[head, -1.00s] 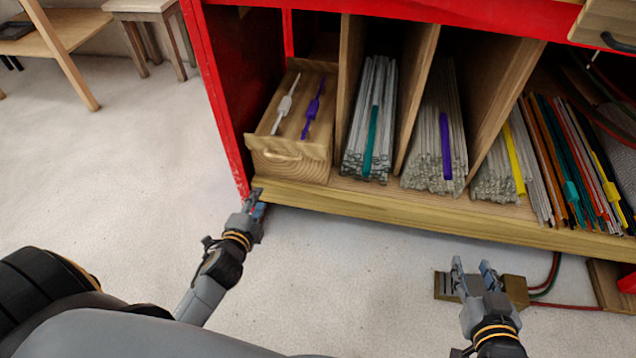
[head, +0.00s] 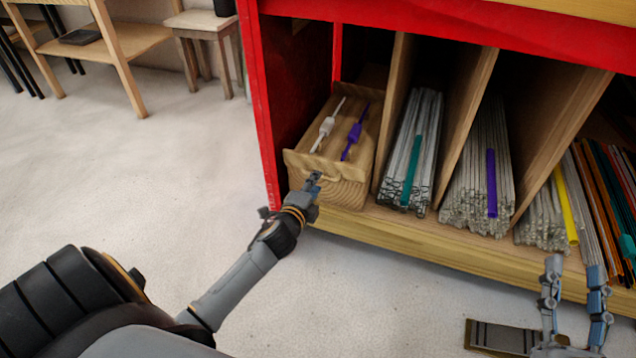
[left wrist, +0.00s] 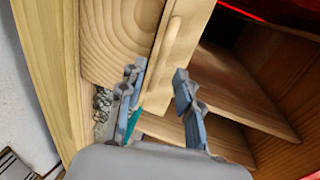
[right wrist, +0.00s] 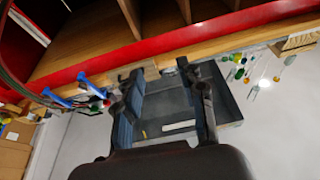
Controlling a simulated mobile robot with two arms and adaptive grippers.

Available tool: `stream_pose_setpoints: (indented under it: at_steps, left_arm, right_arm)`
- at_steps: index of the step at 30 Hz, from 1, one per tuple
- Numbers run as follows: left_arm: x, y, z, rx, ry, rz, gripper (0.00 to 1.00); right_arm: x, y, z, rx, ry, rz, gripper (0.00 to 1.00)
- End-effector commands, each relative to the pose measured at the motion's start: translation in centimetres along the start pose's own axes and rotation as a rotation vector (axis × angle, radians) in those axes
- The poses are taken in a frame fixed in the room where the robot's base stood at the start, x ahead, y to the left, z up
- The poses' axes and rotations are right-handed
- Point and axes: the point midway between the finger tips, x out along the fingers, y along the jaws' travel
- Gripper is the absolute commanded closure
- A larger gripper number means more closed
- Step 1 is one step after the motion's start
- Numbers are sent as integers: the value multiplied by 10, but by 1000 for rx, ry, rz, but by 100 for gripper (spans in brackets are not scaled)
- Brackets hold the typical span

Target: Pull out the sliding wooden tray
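The wooden tray (head: 327,192) sits in the leftmost bay of the red cabinet, with a white and a purple thin piece lying on it. Its grained front panel and raised front rim also fill the upper part of the left wrist view (left wrist: 118,38). My left gripper (head: 313,181) is at the tray's front. In the left wrist view its fingers (left wrist: 157,74) are apart, one on each side of the rim; contact is not clear. My right gripper (head: 575,268) is open and empty, low in front of the cabinet, away from the tray.
Upright wooden dividers (head: 468,115) separate bundles of glass rods (head: 412,150) right of the tray. The red cabinet side post (head: 262,115) stands close on its left. A stool (head: 203,30) stands back left.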

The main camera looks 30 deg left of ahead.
Motion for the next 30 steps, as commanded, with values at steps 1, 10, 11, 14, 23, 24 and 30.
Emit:
stream_pose_setpoints:
  at_steps: [1,10,11,14,23,24,30]
  left_arm:
    - [7,1,0,1,0,-1,66]
    - [27,1,0,0,0,0,66]
    - [28,1,0,0,0,0,66]
    - [29,0,0,0,0,0,66]
    - [28,0,0,0,0,0,87]
    - [28,0,0,0,0,0,95]
    - [28,0,0,0,0,0,100]
  right_arm:
    - [0,-1,-5,2,42,-2,60]
    - [-3,-5,-34,8,201,-10,60]
    - [-3,-5,-36,8,207,-10,60]
    - [-3,-5,-38,9,216,-11,60]
    - [-3,-5,-38,9,215,-11,60]
    - [-3,-5,-37,9,215,-11,60]
    - [-3,-5,-37,9,214,-11,60]
